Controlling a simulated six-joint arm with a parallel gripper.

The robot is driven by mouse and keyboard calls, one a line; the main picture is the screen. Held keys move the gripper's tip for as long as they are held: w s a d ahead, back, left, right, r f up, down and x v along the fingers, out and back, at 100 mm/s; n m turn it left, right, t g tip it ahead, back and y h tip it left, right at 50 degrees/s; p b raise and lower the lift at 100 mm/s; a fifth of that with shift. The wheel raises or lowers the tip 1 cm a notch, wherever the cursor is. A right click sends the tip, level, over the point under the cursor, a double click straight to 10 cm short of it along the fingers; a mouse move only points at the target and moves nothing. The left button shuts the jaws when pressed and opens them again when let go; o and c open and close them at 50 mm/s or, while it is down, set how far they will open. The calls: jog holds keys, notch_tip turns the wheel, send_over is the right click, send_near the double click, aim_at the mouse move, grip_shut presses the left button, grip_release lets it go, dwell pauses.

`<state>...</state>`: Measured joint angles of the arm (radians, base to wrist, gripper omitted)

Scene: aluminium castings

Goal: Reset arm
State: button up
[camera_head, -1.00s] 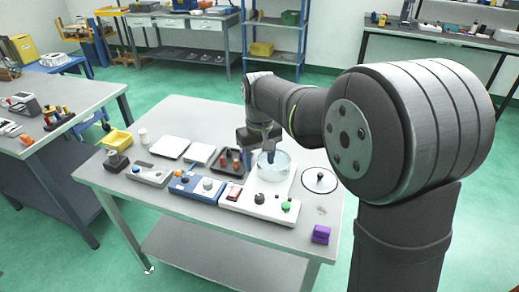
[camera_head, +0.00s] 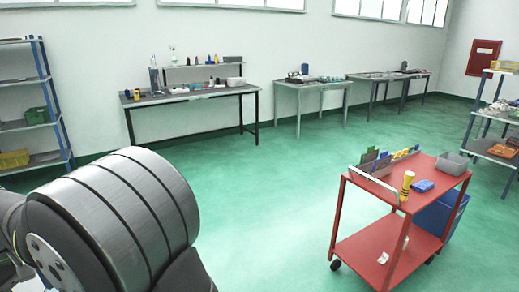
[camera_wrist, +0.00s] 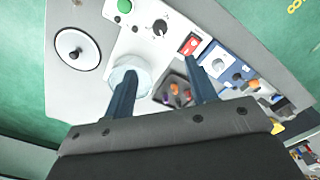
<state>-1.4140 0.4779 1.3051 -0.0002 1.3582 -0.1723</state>
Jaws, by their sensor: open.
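In the wrist view my gripper (camera_wrist: 159,70) is open, its two dark blue fingers apart with nothing held between them. It hangs over a grey table (camera_wrist: 35,75) with equipment. A clear round glass dish (camera_wrist: 140,84) on a white unit (camera_wrist: 145,50) lies behind the left finger, which partly hides it; I cannot tell whether they touch. A dark tray with orange and purple knobs (camera_wrist: 175,92) shows between the fingers. A red switch (camera_wrist: 190,44) is near the right fingertip. The head view shows only part of my arm at the lower left, not my gripper.
The wrist view also shows a white disc with a black knob (camera_wrist: 77,50), a green button (camera_wrist: 124,6) and a blue-and-white device (camera_wrist: 218,62). In the head view, a red cart (camera_head: 385,250) stands right, a long bench (camera_head: 190,96) at the back; green floor between is clear.

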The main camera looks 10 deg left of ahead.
notch_tip(320, 180, down, 17)
jog(key=shift+f, duration=0.15)
dwell(0.4)
jog(key=shift+f, duration=0.25)
jog(key=shift+r+m, duration=0.25)
jog(key=shift+m, duration=1.45)
jog(key=m, duration=0.6)
jog(key=shift+m, duration=0.4)
jog(key=shift+r, duration=1.2)
jog(key=shift+o, duration=0.2)
